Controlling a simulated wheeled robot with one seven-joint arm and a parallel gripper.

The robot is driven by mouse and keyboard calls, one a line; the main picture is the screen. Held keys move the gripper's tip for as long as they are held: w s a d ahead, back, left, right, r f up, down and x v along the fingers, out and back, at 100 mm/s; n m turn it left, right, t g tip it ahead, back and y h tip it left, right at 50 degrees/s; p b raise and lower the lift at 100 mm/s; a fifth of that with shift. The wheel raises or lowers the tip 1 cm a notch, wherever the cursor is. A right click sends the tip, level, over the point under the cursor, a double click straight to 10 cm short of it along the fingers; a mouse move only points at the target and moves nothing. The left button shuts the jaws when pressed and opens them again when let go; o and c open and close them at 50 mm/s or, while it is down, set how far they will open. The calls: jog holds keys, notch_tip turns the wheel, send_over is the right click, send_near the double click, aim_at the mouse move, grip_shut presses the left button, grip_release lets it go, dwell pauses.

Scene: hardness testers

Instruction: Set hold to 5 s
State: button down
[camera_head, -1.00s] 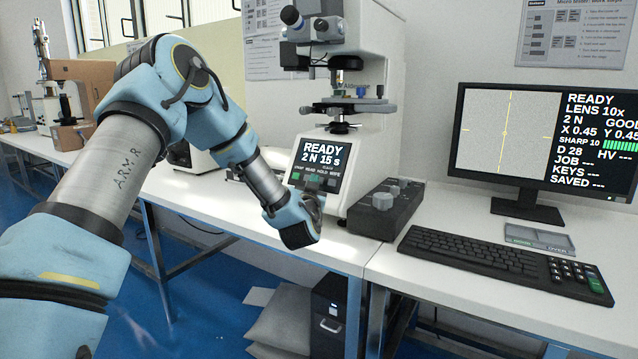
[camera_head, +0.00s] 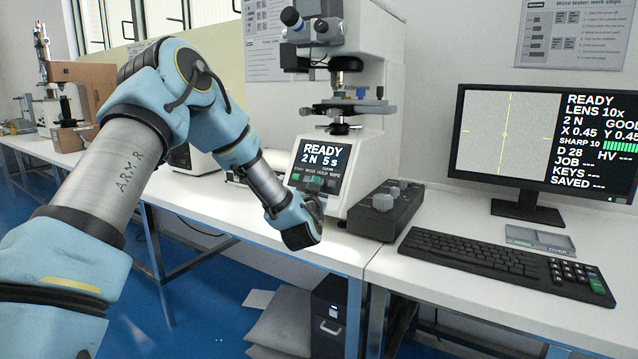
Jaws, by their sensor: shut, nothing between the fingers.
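The hardness tester (camera_head: 372,150) stands on the white bench. Its tilted front panel display (camera_head: 321,158) reads "READY" and "2 N 5 s". A row of small buttons (camera_head: 314,180) with tiny labels lies under the display, partly covered by my gripper. My gripper (camera_head: 318,198) is shut and empty at the lower edge of the panel, just below the buttons. I cannot tell whether its tips touch a button. The monitor (camera_head: 545,140) at right shows "READY", "LENS 10x" and "2 N".
A dark control box with knobs (camera_head: 385,213) sits right of the panel. A keyboard (camera_head: 468,253) and a small grey tray (camera_head: 540,240) lie before the monitor. Another instrument and a brown box (camera_head: 85,82) stand at far left. The bench front is clear.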

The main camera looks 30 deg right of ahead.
jog(key=shift+a, duration=0.1)
jog(key=shift+s+a+r, duration=0.3)
jog(key=shift+a+r, duration=0.1)
jog(key=shift+a, duration=0.05)
jog(key=shift+s+a+r+p, duration=0.15)
jog(key=shift+s+a+r, duration=0.25)
jog(key=shift+a, duration=0.25)
jog(key=shift+s+a+r+p, duration=0.1)
jog(key=shift+s+a+r, duration=0.2)
jog(key=shift+a+r, duration=0.25)
jog(key=shift+s+a+r+p, duration=0.15)
jog(key=shift+s+a+r, duration=0.2)
jog(key=shift+a, duration=0.35)
